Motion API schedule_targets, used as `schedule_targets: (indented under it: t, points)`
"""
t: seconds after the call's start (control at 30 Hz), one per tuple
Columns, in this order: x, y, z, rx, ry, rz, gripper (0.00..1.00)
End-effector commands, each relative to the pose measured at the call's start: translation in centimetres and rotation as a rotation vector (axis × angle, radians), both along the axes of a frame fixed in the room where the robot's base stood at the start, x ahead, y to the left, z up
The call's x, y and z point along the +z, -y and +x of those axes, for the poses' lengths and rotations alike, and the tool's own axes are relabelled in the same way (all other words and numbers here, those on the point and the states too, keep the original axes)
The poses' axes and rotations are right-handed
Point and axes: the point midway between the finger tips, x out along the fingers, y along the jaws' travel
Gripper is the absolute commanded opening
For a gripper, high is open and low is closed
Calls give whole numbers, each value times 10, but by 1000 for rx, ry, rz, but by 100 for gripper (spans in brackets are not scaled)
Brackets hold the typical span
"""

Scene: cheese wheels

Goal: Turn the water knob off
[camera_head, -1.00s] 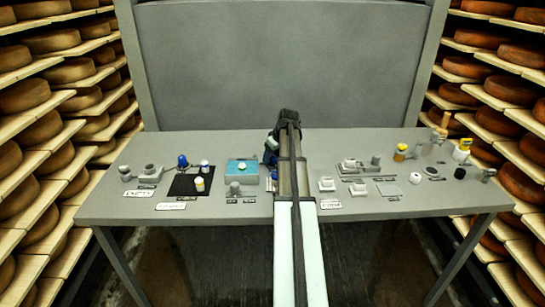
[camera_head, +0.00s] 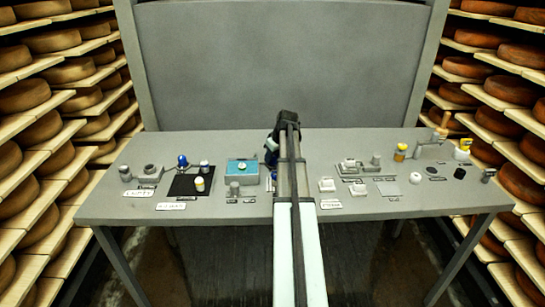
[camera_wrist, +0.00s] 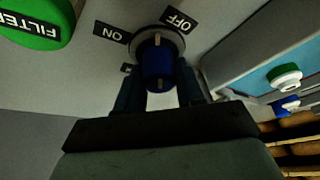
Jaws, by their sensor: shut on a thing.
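In the wrist view the water knob (camera_wrist: 157,64) is a blue round knob on a grey disc, with white marks on the disc and on the knob. A black ON label (camera_wrist: 110,32) lies to its left and a black OFF label (camera_wrist: 178,20) to its upper right. My gripper (camera_wrist: 159,80) has one finger on each side of the blue knob and is shut on it. In the head view my arm hides the knob, and the gripper's fingertips cannot be made out.
In the wrist view a green part with a FILTER label (camera_wrist: 35,20) is at upper left, and a green-and-white part (camera_wrist: 285,77) is at right. In the head view small items stand on both sides of my arm on the grey table (camera_head: 130,211). Cheese shelves flank it.

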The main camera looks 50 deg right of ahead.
Motion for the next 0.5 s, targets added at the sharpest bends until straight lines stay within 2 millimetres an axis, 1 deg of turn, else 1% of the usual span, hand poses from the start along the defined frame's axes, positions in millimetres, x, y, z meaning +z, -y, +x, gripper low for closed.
schedule_targets:
  t: [0.27, 0.5]
  points:
    - [0, 0, 0, -35, 0, -1, 7]
    - [0, 0, -1, -169, 0, -1, 7]
